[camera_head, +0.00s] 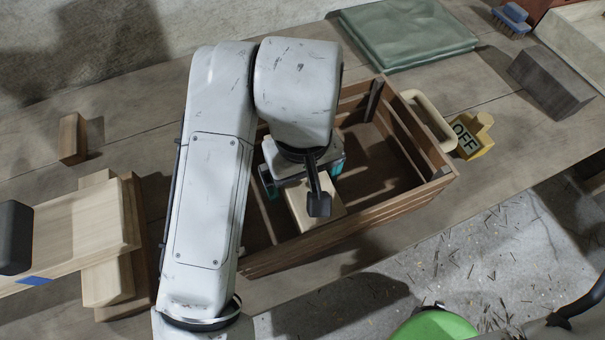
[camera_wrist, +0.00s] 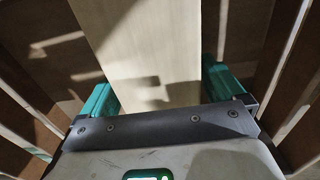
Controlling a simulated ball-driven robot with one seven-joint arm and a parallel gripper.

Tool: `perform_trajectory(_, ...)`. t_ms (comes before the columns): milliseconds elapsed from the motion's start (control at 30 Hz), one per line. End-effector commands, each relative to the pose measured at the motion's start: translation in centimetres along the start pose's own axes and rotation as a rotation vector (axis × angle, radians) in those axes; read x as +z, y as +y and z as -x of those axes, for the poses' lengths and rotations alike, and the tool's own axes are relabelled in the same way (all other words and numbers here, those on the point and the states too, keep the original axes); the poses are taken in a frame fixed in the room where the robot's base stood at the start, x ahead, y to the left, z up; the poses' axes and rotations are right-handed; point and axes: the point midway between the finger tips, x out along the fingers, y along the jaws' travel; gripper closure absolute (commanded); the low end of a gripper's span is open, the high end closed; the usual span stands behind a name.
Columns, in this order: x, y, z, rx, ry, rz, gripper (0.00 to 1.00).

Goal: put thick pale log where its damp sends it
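My gripper (camera_head: 305,172) is down inside a brown slatted crate (camera_head: 437,185). A thick pale log (camera_head: 318,205) lies between its teal fingers, and one end of it shows in the crate. I cannot tell whether the log touches the crate floor. My arm hides the crate's left part.
Pale timbers (camera_head: 75,230) with a blue mark stand on brown boards at left. A small brown block (camera_head: 72,138) lies behind them. A folded green cloth (camera_head: 405,35), a grey block (camera_head: 550,80) and a yellow OFF block (camera_head: 470,137) lie right of the crate.

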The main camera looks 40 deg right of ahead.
Motion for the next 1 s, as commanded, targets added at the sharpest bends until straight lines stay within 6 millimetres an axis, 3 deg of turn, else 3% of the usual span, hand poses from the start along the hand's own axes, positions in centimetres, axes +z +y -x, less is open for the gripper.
perform_trajectory(367,0.0,0.0,0.7,-0.001,0.001,-0.001,0.00)
perform_trajectory(800,-0.1,-0.1,8.9,-0.004,0.002,-0.001,0.00)
perform_trajectory(1000,0.0,-0.1,11.5,-0.002,0.001,0.000,0.00)
